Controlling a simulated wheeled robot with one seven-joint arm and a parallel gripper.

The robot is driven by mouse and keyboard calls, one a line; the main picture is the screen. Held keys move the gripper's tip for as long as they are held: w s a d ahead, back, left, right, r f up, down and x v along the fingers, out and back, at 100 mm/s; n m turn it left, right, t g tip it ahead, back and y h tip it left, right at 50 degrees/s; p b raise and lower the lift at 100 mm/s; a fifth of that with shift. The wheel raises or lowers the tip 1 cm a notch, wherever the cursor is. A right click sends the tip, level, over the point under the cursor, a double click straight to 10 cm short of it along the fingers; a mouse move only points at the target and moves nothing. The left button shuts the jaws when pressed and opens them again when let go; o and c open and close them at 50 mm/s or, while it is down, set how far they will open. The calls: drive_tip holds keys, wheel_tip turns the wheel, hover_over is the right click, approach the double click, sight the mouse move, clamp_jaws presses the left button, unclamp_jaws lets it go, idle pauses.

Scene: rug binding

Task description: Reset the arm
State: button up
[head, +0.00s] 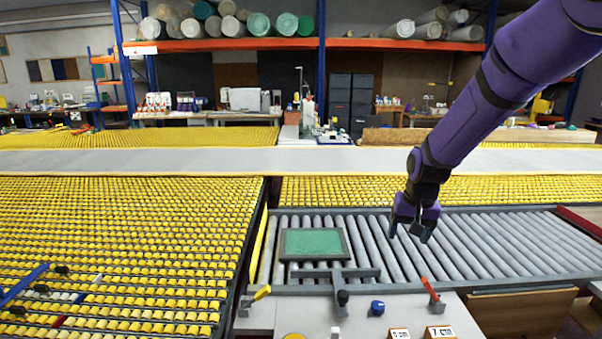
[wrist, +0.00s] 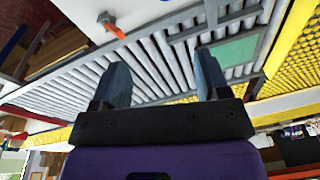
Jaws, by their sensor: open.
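My purple arm reaches in from the upper right of the head view. My gripper (head: 408,236) hangs over the grey roller conveyor (head: 480,243), pointing down, to the right of the green pad in a grey frame (head: 313,243). In the wrist view my gripper (wrist: 160,85) shows two blue-grey fingers set well apart, with nothing between them but rollers beyond. The green pad also shows in the wrist view (wrist: 235,52), beyond the right finger. The gripper is open and empty, apart from the pad.
Yellow roller tables (head: 120,240) fill the left. A front panel carries a red lever (head: 430,290), a yellow-handled lever (head: 262,293), a blue knob (head: 377,307) and small number cards (head: 440,332). A grey bar (head: 350,273) stands beside the pad. Rollers at right are clear.

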drive_tip(key=s+d+r+t, duration=0.1)
drive_tip(key=s+d+r, duration=0.1)
drive_tip(key=s+r, duration=0.7)
drive_tip(key=s+d+r+n+t, duration=0.1)
drive_tip(key=s+r, duration=0.3)
drive_tip(key=s, duration=0.7)
drive_tip(key=s+d+r+n+t, duration=0.1)
drive_tip(key=s+r, duration=0.4)
drive_tip(key=s, duration=0.6)
drive_tip(key=shift+d+r+t+h, duration=0.15)
drive_tip(key=shift+d+t+h, duration=0.15)
drive_tip(key=shift+d+t, duration=0.1)
